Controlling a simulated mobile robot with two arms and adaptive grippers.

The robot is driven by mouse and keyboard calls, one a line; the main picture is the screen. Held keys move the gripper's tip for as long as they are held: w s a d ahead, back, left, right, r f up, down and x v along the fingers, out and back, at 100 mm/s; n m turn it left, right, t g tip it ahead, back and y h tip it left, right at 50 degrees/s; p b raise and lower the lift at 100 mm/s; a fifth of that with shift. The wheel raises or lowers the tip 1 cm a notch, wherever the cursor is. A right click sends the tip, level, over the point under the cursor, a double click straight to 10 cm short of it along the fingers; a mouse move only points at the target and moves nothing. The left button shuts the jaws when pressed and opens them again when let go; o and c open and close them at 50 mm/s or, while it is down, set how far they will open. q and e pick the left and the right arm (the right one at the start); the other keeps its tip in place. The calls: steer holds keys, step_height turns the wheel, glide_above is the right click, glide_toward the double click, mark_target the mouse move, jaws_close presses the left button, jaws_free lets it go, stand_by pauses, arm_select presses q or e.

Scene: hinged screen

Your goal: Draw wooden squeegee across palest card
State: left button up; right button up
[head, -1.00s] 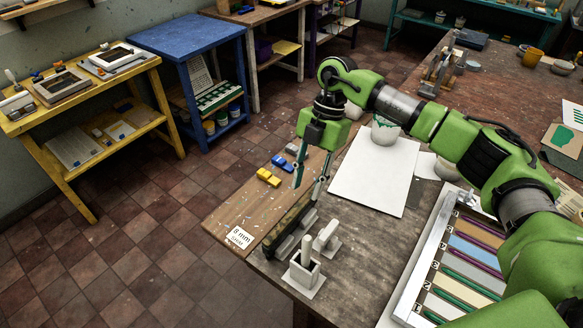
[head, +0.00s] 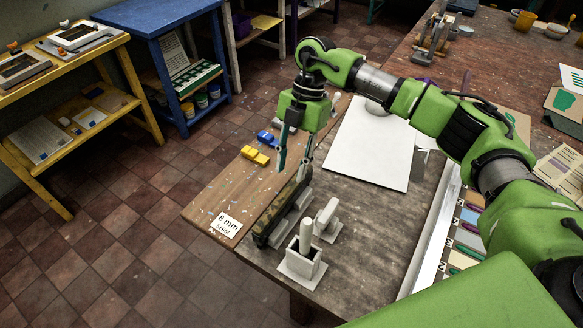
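The long, dark wooden squeegee (head: 276,218) rests in small grey holders near the table's front left corner. My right gripper (head: 291,172) is over its far end, with two fingers apart and nothing seen between them. I cannot tell whether the fingertips touch the wood. A rack on the right holds coloured cards, including a blue card (head: 469,216). My arm hides most of the cards, so I cannot compare their paleness here. A large white sheet (head: 370,145) lies flat in the table's middle. My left gripper is not in view.
A board marked 8 mm (head: 208,206) lies along the table's left edge. A grey upright holder (head: 302,262) stands at the front. The rack's white edge (head: 432,238) is at right.

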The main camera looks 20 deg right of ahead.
mark_target(286, 191)
steer(key=shift+s+a+f+b, duration=0.15)
steer(key=shift+s+f+b, duration=0.2)
steer(key=shift+f, duration=0.15)
steer(key=b+x, duration=0.4)
steer(key=x, duration=0.3)
steer(key=shift+w+r, duration=0.1)
steer(key=shift+r, duration=0.2)
steer(key=c, duration=0.6)
jaws_close()
steer(key=shift+o, duration=0.5)
jaws_free()
jaws_close()
steer(key=shift+r+p, duration=2)
steer(key=shift+r, duration=0.5)
steer(key=shift+r, duration=0.1)
